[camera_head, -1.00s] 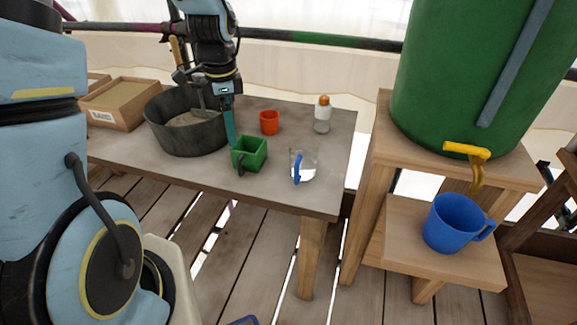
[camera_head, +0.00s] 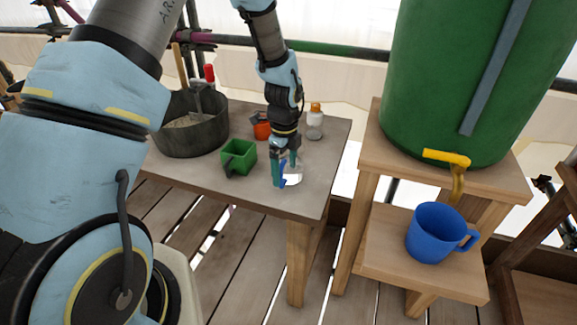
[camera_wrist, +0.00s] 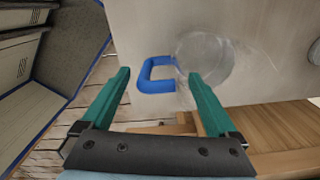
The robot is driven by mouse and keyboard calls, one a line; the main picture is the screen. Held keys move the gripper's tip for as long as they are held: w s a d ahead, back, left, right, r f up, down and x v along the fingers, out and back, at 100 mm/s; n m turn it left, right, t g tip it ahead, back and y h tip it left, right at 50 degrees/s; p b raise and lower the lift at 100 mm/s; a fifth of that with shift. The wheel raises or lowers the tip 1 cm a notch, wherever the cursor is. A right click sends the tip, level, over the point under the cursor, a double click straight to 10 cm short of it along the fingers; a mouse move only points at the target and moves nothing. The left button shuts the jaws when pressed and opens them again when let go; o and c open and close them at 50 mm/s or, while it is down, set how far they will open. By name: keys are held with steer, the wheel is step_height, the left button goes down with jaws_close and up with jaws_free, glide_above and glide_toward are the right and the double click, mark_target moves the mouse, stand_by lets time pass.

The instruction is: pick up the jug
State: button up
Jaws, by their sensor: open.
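The jug (camera_head: 296,178) is clear with a blue handle and stands near the front right corner of the table, partly hidden by my gripper in the head view. In the wrist view its round clear body (camera_wrist: 207,58) shows with the blue handle (camera_wrist: 156,86) on its left side. My gripper (camera_head: 284,174) is open, pointing down at the handle. In the wrist view the green fingers of my gripper (camera_wrist: 159,75) stand either side of the handle. I cannot tell whether either finger touches it.
A green box-shaped scoop (camera_head: 239,157), an orange cup (camera_head: 262,128), a bottle with an orange cap (camera_head: 315,122) and a dark tub (camera_head: 190,135) share the table (camera_head: 215,182). A blue mug (camera_head: 435,236) stands on a shelf below the green barrel's (camera_head: 440,80) yellow tap.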

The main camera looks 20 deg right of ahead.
mark_target(284, 183)
steer(key=shift+a+f+p, duration=0.1)
steer(key=shift+f+p, duration=0.45)
steer(key=shift+f, duration=1.35)
jaws_close()
